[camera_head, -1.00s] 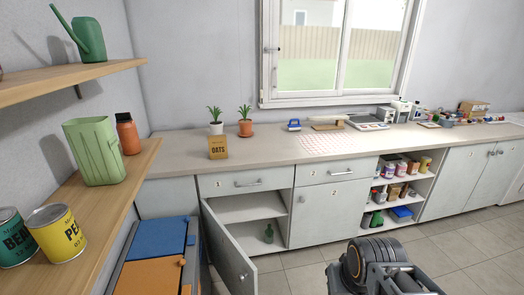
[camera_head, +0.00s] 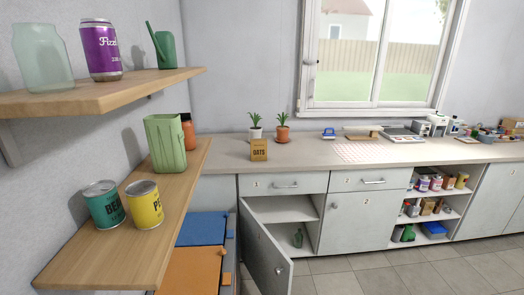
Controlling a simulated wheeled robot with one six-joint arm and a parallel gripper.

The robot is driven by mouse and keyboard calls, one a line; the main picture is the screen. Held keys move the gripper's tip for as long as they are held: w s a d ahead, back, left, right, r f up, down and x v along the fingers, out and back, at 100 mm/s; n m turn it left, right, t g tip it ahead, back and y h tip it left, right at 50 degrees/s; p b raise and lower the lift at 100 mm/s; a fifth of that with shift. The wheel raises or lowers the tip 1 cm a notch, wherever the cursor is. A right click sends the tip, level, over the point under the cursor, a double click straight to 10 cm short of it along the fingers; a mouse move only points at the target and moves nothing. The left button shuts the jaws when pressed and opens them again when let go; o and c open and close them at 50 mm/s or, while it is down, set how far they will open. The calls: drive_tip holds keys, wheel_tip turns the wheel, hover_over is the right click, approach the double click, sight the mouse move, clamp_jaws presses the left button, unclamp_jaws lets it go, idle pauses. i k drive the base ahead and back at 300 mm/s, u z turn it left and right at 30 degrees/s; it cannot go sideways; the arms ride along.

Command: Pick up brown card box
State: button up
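A small brown card box labelled OATS (camera_head: 259,150) stands upright on the pale countertop (camera_head: 215,158), in front of two potted plants. Another brown box (camera_head: 511,125) sits at the far right end of the counter, among small clutter; it is cut by the picture's edge. Smaller brown boxes (camera_head: 428,206) stand in the open cubby, too small to make out well. I cannot tell which of these the task means. My gripper is not in view.
A wooden shelf (camera_head: 80,258) on the left holds cans, a green container (camera_head: 165,143) and an orange bottle. A cabinet door (camera_head: 265,250) hangs open below the counter. An orange and blue-topped unit (camera_head: 200,270) stands beside it. Tiled floor (camera_head: 390,270) is clear at right.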

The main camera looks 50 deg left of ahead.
sight(258, 146)
drive_tip(key=u, duration=0.3)
drive_tip(key=i, duration=2.2)
drive_tip(key=u, duration=1.25)
drive_tip(key=i, duration=1.2)
drive_tip(key=u, duration=1.65)
drive_tip(key=i, duration=0.4)
drive_tip(key=u, duration=0.4)
